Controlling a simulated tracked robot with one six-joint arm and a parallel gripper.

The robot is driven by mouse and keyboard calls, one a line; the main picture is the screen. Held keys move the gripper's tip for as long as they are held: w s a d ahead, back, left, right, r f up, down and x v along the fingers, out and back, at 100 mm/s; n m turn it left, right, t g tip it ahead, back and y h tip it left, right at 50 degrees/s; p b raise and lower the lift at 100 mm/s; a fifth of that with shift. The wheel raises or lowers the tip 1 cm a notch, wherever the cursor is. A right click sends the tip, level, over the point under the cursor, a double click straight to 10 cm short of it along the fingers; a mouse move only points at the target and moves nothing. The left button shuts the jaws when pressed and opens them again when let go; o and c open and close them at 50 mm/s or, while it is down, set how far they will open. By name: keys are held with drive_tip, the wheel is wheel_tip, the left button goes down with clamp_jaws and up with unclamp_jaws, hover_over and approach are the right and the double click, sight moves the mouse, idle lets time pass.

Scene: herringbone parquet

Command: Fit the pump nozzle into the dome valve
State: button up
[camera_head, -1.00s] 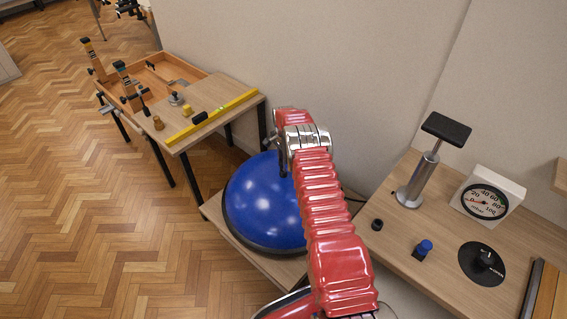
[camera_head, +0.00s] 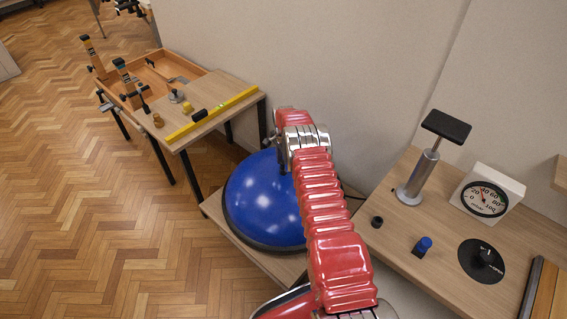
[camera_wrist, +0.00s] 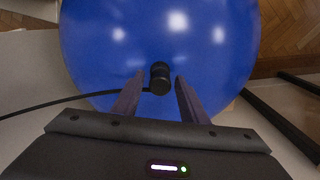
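The blue dome (camera_head: 262,200) sits on a low board beneath my red arm, and its blue surface fills much of the wrist view (camera_wrist: 95,45). The black pump nozzle (camera_wrist: 160,78), with its thin black hose (camera_wrist: 60,101) running off left, stands between the tips of my gripper (camera_wrist: 159,84). Narrow gaps show between nozzle and fingers, so my gripper looks open around it. The valve is not visible, and I cannot tell whether the nozzle sits in it.
The bench at right holds a silver pump (camera_head: 420,172) with a black handle, a white gauge (camera_head: 487,194), a blue knob (camera_head: 423,245) and a black dial (camera_head: 482,262). A tool workbench (camera_head: 225,90) stands at left. The wall is close behind; open parquet lies left.

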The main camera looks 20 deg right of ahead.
drive_tip(key=shift+o, duration=0.3)
wheel_tip(320, 180, up, 14)
drive_tip(key=shift+f, duration=0.15)
idle(0.5)
drive_tip(key=shift+s, duration=0.1)
idle(0.8)
